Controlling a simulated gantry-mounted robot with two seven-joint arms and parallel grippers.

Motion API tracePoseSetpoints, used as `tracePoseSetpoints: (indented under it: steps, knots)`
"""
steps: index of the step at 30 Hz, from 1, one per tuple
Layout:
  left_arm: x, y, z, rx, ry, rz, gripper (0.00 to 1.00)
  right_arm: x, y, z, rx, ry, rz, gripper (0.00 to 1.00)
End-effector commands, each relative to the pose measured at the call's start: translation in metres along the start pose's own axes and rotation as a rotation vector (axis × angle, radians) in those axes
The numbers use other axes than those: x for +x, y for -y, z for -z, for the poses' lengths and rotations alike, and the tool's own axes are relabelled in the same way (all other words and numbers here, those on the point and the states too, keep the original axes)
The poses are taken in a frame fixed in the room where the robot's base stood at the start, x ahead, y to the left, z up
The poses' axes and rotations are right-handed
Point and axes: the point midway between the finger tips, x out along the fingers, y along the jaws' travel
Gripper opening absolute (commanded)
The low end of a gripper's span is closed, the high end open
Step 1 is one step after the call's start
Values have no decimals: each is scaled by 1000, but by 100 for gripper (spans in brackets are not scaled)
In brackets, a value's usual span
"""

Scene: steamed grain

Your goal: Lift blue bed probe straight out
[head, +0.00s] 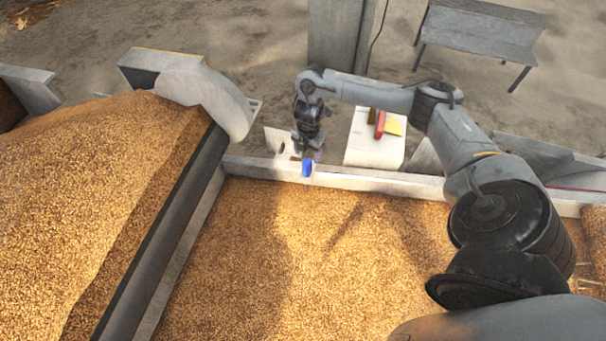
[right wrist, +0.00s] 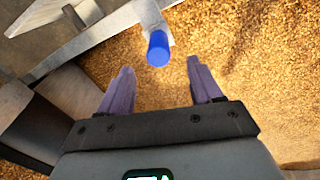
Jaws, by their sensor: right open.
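The blue bed probe (head: 307,168) shows in the head view as a small blue cylinder at the far wall of the right grain bed. In the right wrist view the blue probe (right wrist: 158,49) has a round blue end toward the camera and a pale part behind it. My right gripper (head: 308,156) is beside the probe in the head view. In the right wrist view the right gripper (right wrist: 157,78) has its two purple fingers apart, with nothing between them. The probe lies just beyond the fingertips, roughly midway between them. My left gripper is not in view.
The right bed holds loose grain (head: 300,250). A dark-topped divider (head: 160,245) separates it from heaped grain (head: 100,180) at left. A white box (head: 373,152) with red and yellow items stands behind the far wall (head: 380,180). A grey table (head: 482,32) stands further back.

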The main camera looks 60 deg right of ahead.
Motion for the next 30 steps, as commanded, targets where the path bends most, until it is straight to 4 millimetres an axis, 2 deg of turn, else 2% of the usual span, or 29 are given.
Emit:
tracePoseSetpoints:
  steps: [1,6,17,24,30]
  knots:
    - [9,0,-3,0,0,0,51,12,1,0,2,-1,5,65]
    - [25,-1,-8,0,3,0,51,36,1,0,2,-2,4,65]
    - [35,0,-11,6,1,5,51,54,0,0,1,-1,2,65]
    - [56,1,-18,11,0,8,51,85,-2,3,0,-2,3,65]
    - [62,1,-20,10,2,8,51,100,-2,3,1,-1,1,65]
